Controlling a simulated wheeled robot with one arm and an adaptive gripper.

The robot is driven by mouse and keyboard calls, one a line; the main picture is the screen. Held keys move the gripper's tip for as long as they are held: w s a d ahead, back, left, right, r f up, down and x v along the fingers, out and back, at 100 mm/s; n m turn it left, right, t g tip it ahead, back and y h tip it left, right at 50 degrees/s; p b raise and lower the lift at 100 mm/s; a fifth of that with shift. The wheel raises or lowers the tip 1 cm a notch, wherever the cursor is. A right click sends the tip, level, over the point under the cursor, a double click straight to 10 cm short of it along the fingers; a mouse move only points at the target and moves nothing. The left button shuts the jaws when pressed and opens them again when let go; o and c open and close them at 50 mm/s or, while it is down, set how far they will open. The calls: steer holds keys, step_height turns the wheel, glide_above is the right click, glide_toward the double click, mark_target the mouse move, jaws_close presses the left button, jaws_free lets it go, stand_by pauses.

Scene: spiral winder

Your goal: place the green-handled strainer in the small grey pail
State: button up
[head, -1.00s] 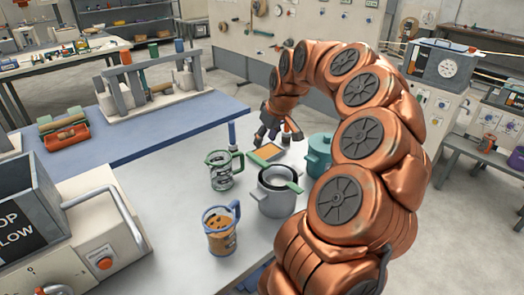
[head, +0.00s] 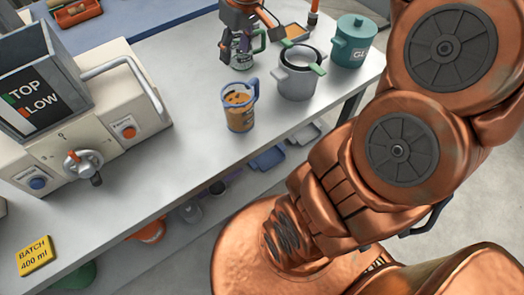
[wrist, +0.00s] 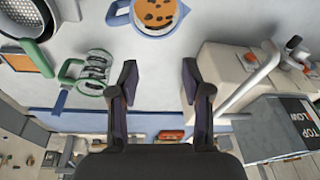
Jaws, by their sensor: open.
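The green-handled strainer (head: 318,69) rests in the mouth of a grey two-handled pot (head: 296,86) on the bench, its dark rim showing at the top. I cannot tell whether this pot is the small grey pail. In the wrist view the strainer's mesh (wrist: 17,14) and green handle (wrist: 38,58) show at the upper left, cut by the edge. My gripper (head: 240,40) is open and empty, above the bench by the green-handled glass jug, left of the strainer. In the wrist view, the gap between my fingers (wrist: 158,76) is empty.
The glass jug (wrist: 93,72) stands close beside one finger. A blue-handled jug with orange contents (head: 240,108) stands nearer the front. A teal lidded pot (head: 352,42) stands right of the strainer. A machine (head: 90,125) fills the left. A lower shelf holds several containers.

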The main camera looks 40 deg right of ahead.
steer(key=s+a+f+g, duration=0.1)
steer(key=s+a+f, duration=0.1)
steer(key=s, duration=0.5)
steer(key=s+a+f+m+g, duration=0.1)
steer(key=s+a+f, duration=0.2)
steer(key=s, duration=0.5)
steer(key=s+a+f+m+g+h, duration=0.1)
steer(key=s+a+f+g, duration=0.1)
steer(key=s, duration=0.5)
steer(key=a+f, duration=0.1)
steer(key=a, duration=0.1)
steer(key=shift+s+a+f, duration=0.2)
steer(key=shift+a+f, duration=0.05)
steer(key=shift+a, duration=0.15)
